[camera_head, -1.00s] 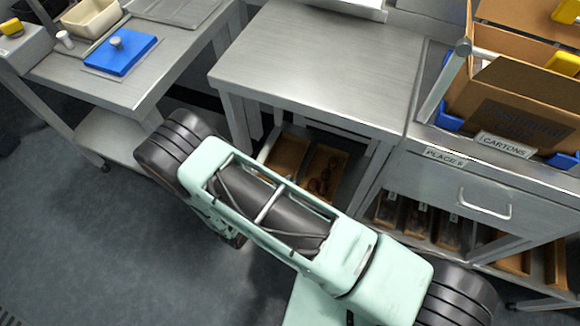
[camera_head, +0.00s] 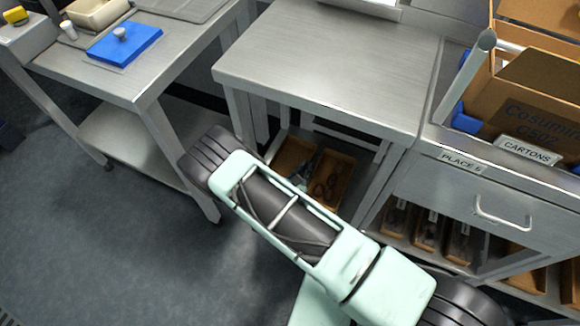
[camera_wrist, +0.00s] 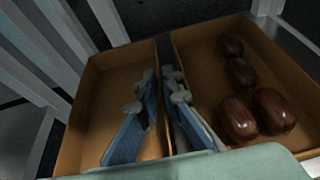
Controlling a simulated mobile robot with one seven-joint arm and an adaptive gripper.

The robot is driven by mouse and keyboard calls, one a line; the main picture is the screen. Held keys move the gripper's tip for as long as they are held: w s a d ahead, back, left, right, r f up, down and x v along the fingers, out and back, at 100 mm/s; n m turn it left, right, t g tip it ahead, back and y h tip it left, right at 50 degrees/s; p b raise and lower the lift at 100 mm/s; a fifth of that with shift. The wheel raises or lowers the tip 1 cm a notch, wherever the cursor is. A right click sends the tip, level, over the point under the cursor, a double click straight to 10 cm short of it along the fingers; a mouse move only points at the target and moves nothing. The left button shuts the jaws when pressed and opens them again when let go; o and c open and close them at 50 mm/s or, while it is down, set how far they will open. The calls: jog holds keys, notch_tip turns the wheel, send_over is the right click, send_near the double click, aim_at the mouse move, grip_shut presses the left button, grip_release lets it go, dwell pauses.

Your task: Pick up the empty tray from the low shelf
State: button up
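The empty tray (camera_wrist: 100,91) is a brown, open, box-like tray. It fills the left half of the wrist view, and nothing shows on its visible floor. In the head view it is the left of two trays (camera_head: 292,153) on the low shelf under the middle table. My gripper (camera_wrist: 159,74) has its blue-padded fingers apart, near the tray's right wall. The left finger appears over the tray's inside, the right one beyond that wall. I cannot tell whether either finger touches it. In the head view my arm partly hides the trays.
A second tray (camera_wrist: 250,28) with several brown dates (camera_wrist: 238,118) stands close on the right, a narrow gap between. Grey shelf bars (camera_wrist: 58,35) run along the left. The table top (camera_head: 330,60) overhangs the shelf. A drawer cabinet (camera_head: 470,200) stands to the right.

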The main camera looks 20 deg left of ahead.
jog(key=shift+x, duration=1.2)
jog(key=shift+r, duration=0.1)
grip_shut()
